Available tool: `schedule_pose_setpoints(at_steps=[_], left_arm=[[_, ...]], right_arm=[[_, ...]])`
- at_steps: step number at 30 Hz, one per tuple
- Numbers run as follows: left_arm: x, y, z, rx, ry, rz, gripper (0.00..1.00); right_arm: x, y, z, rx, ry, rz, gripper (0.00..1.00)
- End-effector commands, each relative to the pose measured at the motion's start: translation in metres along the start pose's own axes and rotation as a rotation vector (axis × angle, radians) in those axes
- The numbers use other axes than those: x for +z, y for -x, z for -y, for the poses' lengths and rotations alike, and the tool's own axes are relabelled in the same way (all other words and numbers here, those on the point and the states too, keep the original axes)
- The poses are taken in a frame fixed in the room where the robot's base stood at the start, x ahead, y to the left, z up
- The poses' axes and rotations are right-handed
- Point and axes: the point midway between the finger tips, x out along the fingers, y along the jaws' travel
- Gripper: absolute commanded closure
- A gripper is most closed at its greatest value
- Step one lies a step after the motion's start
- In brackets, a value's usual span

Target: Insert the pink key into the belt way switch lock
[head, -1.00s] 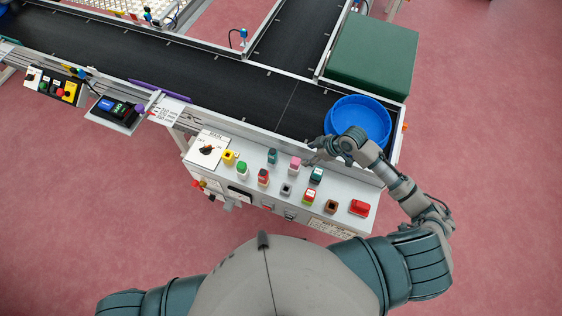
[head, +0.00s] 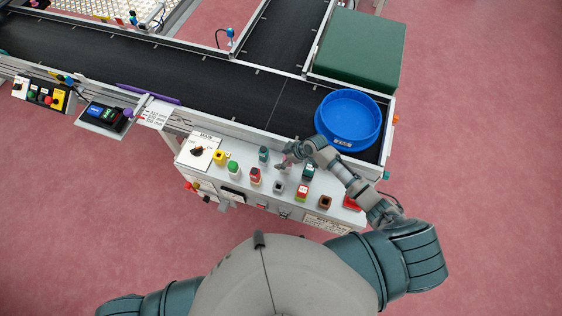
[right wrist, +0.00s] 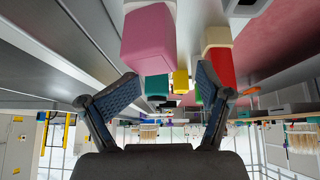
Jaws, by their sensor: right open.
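The pink key (right wrist: 148,40) shows as a large pink block at the top of the right wrist view, close ahead and left of centre. My right gripper (right wrist: 163,90) is open and empty, its two blue-padded fingers apart, with the pink key near its left finger. In the head view my right gripper (head: 284,162) is over the control panel (head: 262,206) and largely covers the pink key's place. I cannot tell which part of the panel is the belt way switch lock. My left gripper is out of view.
Several coloured blocks surround the key, including a red one (right wrist: 218,65), a teal one (right wrist: 157,86) and a yellow one (right wrist: 180,83). A blue round tub (head: 348,120) stands on the black conveyor (head: 235,90) behind my right arm. A green box (head: 360,50) stands farther back.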

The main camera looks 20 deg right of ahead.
Motion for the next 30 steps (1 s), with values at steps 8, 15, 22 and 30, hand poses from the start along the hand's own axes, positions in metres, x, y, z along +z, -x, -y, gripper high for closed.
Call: schedule_pose_setpoints(at_steps=[8, 15, 22, 30], left_arm=[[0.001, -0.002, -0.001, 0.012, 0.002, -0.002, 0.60], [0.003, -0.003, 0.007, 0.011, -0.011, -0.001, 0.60], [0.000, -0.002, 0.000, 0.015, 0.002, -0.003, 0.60], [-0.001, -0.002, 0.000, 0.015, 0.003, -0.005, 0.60]], right_arm=[[0.008, -0.008, 0.008, -0.007, -0.004, 0.036, 0.42], [-0.006, -0.011, 0.014, 0.003, 0.003, 0.040, 0.80], [-0.008, -0.009, 0.014, -0.006, 0.005, 0.023, 0.69], [-0.001, -0.009, 0.014, -0.011, 0.001, 0.026, 0.72]])
